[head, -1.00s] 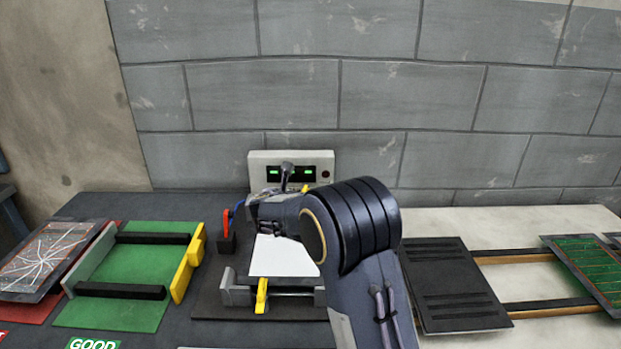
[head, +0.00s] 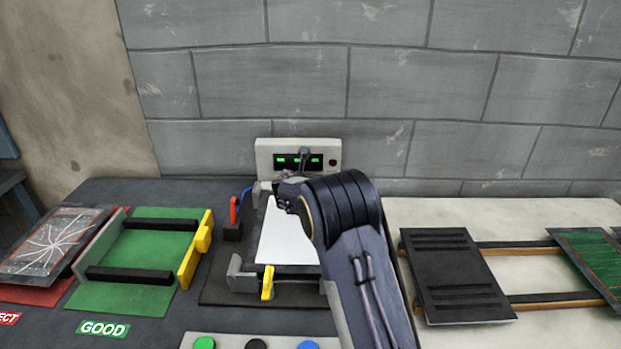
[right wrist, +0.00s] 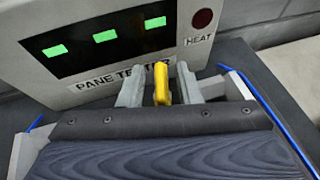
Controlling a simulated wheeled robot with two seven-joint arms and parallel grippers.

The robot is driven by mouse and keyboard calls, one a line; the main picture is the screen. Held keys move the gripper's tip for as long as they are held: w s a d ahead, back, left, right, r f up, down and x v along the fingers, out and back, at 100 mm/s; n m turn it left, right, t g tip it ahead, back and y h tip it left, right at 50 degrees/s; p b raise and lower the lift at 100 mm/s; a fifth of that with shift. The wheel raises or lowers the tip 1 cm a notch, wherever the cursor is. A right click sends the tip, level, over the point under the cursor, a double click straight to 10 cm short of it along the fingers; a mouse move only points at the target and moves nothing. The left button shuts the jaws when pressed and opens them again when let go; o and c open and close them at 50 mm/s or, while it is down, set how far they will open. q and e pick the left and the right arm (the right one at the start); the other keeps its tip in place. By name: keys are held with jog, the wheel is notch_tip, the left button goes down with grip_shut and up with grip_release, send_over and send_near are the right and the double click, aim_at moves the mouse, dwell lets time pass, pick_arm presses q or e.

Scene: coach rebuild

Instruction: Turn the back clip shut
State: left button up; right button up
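The yellow back clip (right wrist: 161,83) stands in front of the pane tester (right wrist: 120,50) in the right wrist view. My right gripper (right wrist: 160,86) is open, with one grey finger on each side of the clip and what look like narrow gaps between. In the head view my right arm hides the back clip. A white pane (head: 285,238) lies in the dark fixture (head: 222,292), partly covered by my arm. The yellow front clip (head: 267,283) stands at the fixture's front edge. My left gripper is not in view.
The pane tester shows three green lights. A blue cable (right wrist: 285,130) runs beside the fixture. A green rack (head: 120,297) with a yellow end stop (head: 197,250) is left; a black panel (head: 455,275) on rails is right. Coloured buttons (head: 255,344) lie in front.

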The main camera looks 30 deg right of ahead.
grip_shut()
jog(key=n+b, duration=0.1)
jog(key=b, duration=0.1)
jog(key=t+y+b, duration=0.1)
jog(key=shift+s+d+f+n+t+y+b, duration=0.1)
jog(key=shift+d+f+n+t+y+b, duration=0.05)
jog(key=shift+f+n+t+y+b, duration=0.2)
jog(key=shift+r+n+t+y+b, duration=0.25)
jog(key=shift+n+y+b, duration=0.2)
jog(key=shift+n+b, duration=0.15)
jog(key=shift+r, duration=0.1)
grip_release()
jog(key=shift+v, duration=3.95)
